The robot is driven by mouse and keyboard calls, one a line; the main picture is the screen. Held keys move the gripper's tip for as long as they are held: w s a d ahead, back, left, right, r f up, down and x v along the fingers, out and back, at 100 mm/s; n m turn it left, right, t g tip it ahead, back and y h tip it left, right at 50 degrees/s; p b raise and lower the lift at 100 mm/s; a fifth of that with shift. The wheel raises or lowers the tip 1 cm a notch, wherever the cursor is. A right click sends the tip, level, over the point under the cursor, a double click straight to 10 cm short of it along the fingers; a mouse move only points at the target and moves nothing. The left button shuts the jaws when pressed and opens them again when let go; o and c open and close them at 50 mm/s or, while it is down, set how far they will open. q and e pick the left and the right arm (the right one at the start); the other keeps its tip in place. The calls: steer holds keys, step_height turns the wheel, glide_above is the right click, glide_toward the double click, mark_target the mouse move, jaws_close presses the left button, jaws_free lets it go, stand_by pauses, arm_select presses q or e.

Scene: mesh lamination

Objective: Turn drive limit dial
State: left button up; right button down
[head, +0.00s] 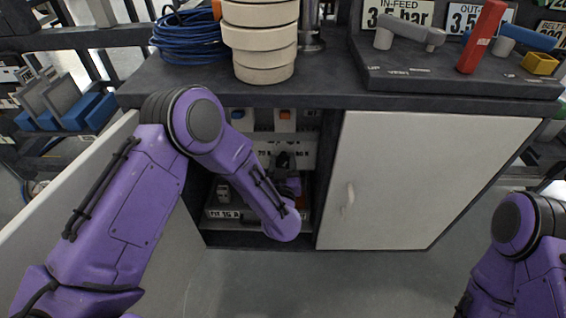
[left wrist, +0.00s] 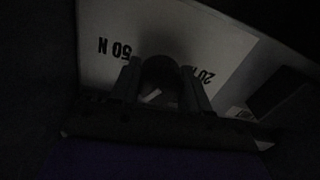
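The drive limit dial (left wrist: 160,78) is a dark round knob with a short white mark, on a pale panel printed "50 N" to its left and what looks like "20 N" to its right in the left wrist view. My left gripper (left wrist: 162,90) has one finger on each side of the dial, and the dial fills the gap between them. In the head view my left arm reaches into the open cabinet, and the gripper there is mostly hidden in shadow. My right arm shows at the right edge, with its gripper out of view.
The left cabinet door (head: 90,190) stands open beside my left arm; the right door (head: 420,175) is shut. The worktop above the opening carries cream rings (head: 262,45), a blue cable coil (head: 190,38) and a panel with a red lever (head: 482,38).

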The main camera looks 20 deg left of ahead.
arm_select(q)
steer(key=shift+n, duration=0.4)
steer(key=shift+n+p, duration=0.3)
steer(key=shift+n, duration=0.7)
steer(key=n, duration=0.2)
steer(key=shift+n, duration=0.4)
steer(key=n, duration=0.6)
steer(key=shift+f+p, duration=0.1)
steer(key=shift+p, duration=0.2)
steer(key=o, duration=1)
steer(key=shift+a, duration=0.1)
steer(key=shift+o, duration=0.2)
steer(key=shift+s, duration=0.1)
